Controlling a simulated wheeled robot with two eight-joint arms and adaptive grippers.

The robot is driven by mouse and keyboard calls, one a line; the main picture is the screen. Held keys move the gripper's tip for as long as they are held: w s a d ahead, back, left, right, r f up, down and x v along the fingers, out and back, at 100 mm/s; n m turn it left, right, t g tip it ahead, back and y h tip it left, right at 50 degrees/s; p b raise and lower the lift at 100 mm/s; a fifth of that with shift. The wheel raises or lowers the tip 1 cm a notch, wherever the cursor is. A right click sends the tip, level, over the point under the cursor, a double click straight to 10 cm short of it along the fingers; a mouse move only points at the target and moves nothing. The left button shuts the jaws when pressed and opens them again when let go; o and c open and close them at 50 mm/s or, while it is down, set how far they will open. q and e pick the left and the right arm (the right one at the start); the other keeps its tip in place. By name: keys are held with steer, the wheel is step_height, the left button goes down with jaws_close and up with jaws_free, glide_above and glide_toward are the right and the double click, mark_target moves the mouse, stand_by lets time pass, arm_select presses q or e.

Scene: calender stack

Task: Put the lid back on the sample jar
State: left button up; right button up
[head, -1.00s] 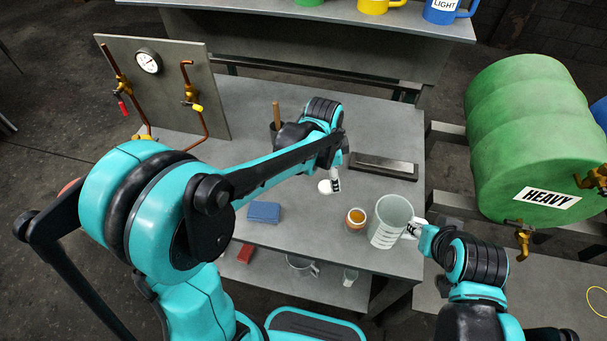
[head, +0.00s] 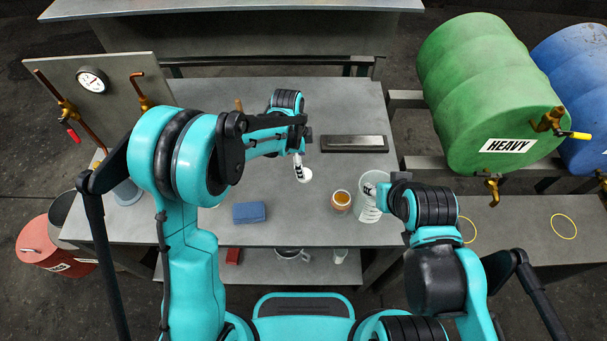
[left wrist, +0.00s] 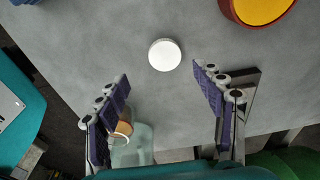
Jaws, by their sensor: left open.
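The lid is a white disc (head: 305,175) lying flat on the grey table. In the left wrist view the lid (left wrist: 164,55) lies just beyond my fingertips, between their lines. My left gripper (left wrist: 162,75) is open and empty; in the head view it (head: 299,172) is at the lid's left edge. The sample jar (head: 341,201), open with amber contents, stands right of the lid; it is partly hidden behind a finger in the left wrist view (left wrist: 124,124). My right gripper (head: 381,192) is at a clear graduated beaker (head: 367,207); its fingers are mostly hidden, so its grip is unclear.
A blue block (head: 249,212) lies near the table's front edge. A dark flat bar (head: 354,143) lies behind the jar. A round orange-brown thing with a yellow top (left wrist: 262,8) is at the wrist view's upper right. Table between lid and bar is clear.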

arm_select(q)
steer(key=shift+d+f, duration=0.1)
steer(key=shift+f, duration=0.55)
steer(key=f, duration=0.1)
steer(key=f+b, duration=0.1)
steer(key=f, duration=0.1)
steer(key=w+f, duration=0.1)
steer(key=f, duration=0.1)
steer(key=shift+d+f, duration=0.15)
steer(key=shift+d, duration=0.15)
steer(key=shift+s, duration=0.1)
steer(key=c, duration=0.8)
